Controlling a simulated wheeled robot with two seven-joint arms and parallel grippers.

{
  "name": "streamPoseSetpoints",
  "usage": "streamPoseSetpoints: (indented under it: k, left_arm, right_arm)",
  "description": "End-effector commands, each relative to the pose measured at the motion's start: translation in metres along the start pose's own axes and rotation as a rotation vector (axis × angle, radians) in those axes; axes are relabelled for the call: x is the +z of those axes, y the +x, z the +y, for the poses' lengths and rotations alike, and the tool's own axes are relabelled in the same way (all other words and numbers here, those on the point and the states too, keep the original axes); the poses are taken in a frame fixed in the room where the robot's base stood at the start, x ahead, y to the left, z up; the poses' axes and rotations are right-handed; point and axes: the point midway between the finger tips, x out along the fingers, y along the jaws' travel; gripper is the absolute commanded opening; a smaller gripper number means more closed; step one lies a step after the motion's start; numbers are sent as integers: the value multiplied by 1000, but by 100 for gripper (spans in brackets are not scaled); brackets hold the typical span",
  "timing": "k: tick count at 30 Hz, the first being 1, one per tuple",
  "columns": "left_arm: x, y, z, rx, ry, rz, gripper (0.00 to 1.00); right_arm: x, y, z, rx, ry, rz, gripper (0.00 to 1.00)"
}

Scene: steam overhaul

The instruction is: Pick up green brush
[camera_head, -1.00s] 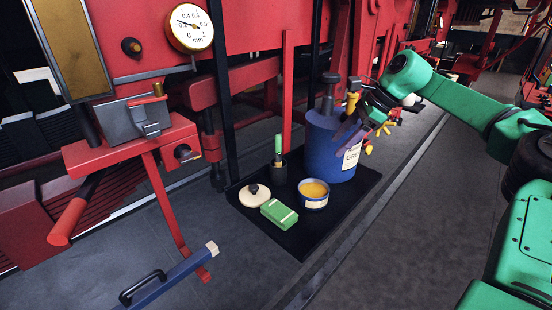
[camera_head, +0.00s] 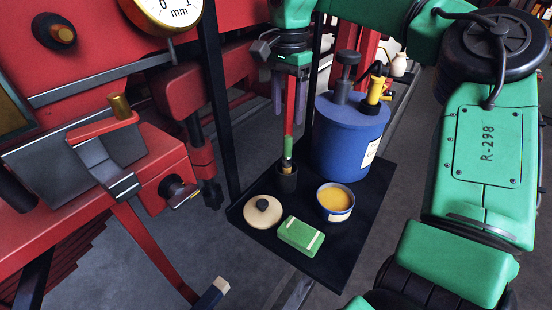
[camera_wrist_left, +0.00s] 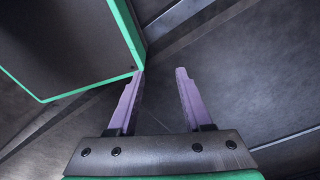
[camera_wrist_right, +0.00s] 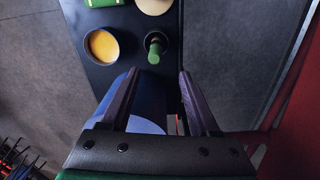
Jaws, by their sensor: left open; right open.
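The green brush shows as a green handle (camera_head: 288,148) standing upright in a small dark cup (camera_head: 286,181) on the black tray (camera_head: 331,262). In the right wrist view the handle (camera_wrist_right: 155,52) rises toward my fingers, just beyond their tips. My right gripper (camera_head: 289,114) is open and empty, pointing down above the handle and apart from it. The brush's lower end is hidden in the cup. My left gripper (camera_wrist_left: 160,72) is open and empty over bare grey floor in the left wrist view; it is outside the head view.
A blue canister (camera_head: 345,140) stands close right of the cup. An open tin with yellow contents (camera_head: 335,198), a pale round lid (camera_head: 263,211) and a green block (camera_head: 301,236) share the tray. A dark post (camera_head: 216,100) and red machinery (camera_head: 100,75) stand left.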

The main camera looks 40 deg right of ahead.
Motion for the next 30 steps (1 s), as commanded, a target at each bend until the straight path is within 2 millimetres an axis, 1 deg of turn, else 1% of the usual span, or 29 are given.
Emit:
streamPoseSetpoints:
  k: [1, 3, 7, 11, 15, 18, 21, 25, 26, 27, 29, 30]
  left_arm:
    - [10, -1, 2, 3, 0, -16, 50]
    - [23, -3, 4, 6, -1, -37, 50]
    - [36, -9, 6, 8, -1, -58, 50]
    - [32, -12, 5, 8, -1, -54, 50]
    - [14, -26, 2, 4, -1, -26, 50]
    - [6, -29, 2, 3, -1, -13, 50]
    - [7, -29, 2, 3, -1, -15, 50]
    - [12, -28, 2, 4, -2, -23, 50]
    - [13, -28, 2, 4, -2, -24, 50]
    - [14, -28, 2, 4, -2, -26, 50]
    - [14, -28, 2, 4, -2, -27, 50]
    - [15, -28, 2, 4, -2, -28, 50]
  right_arm:
    - [1, 13, 1, 4, -2, -5, 62]
    - [1, 32, 1, 3, -2, -6, 62]
    - [1, 61, 0, 3, -1, -4, 62]
    - [1, 77, 0, 2, 1, -3, 62]
    - [4, 100, 1, 5, 1, -5, 62]
    - [4, 119, 0, 3, 1, -3, 62]
    - [4, 126, 0, -1, 2, -3, 62]
    - [4, 127, 0, -1, 2, -2, 62]
    - [4, 127, 0, -1, 2, -2, 58]
    - [4, 127, 0, -1, 2, -2, 43]
    - [4, 127, 0, -1, 2, -2, 20]
    - [4, 127, 0, -1, 2, -2, 5]
